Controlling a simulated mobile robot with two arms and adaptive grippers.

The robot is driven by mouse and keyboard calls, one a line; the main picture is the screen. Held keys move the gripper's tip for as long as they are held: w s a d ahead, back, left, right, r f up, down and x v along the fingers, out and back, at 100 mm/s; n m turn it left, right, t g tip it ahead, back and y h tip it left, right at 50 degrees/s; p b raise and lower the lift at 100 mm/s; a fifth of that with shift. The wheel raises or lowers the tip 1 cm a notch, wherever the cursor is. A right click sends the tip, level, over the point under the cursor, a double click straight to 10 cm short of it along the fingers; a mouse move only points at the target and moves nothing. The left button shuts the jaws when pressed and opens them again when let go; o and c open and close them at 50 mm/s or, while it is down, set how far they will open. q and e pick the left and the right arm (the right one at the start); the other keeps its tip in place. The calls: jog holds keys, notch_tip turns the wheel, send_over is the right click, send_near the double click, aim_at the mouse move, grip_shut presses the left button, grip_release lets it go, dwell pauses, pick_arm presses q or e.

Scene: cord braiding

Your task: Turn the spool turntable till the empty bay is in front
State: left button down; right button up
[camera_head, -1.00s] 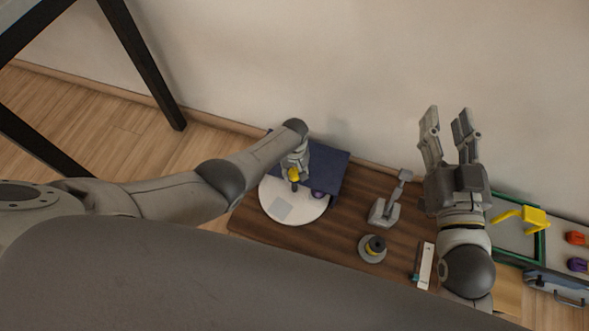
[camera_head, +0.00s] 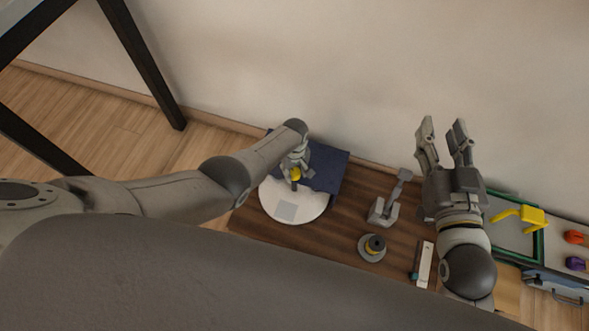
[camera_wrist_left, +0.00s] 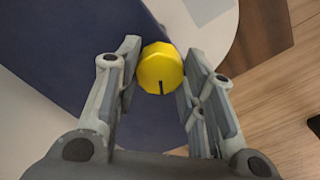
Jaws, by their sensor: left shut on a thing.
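The spool turntable (camera_head: 308,216) is a white disc on the wooden table, its far part hidden under a dark blue cover. A grey square patch (camera_head: 287,211) lies on its near side, slightly left of the middle. The patch also shows at the top of the left wrist view (camera_wrist_left: 207,8). A yellow knob (camera_wrist_left: 160,70) stands over the disc's middle. My left gripper (camera_head: 296,172) is shut on this knob, with a finger on each side. My right gripper (camera_head: 440,128) is open and empty, raised at the right. No spool shows on the disc's visible part.
The dark blue cover (camera_head: 328,165) stands behind the disc. A grey stand (camera_head: 385,209), a spool on a round base (camera_head: 373,247) and a white box (camera_head: 426,265) stand to the right. A green frame with a yellow piece (camera_head: 532,216) lies farther right.

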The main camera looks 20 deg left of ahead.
pick_arm(q)
jog(key=shift+w+r, duration=0.1)
jog(key=shift+w, duration=0.05)
jog(key=c, duration=0.9)
grip_release()
jog(key=shift+r, duration=5.95)
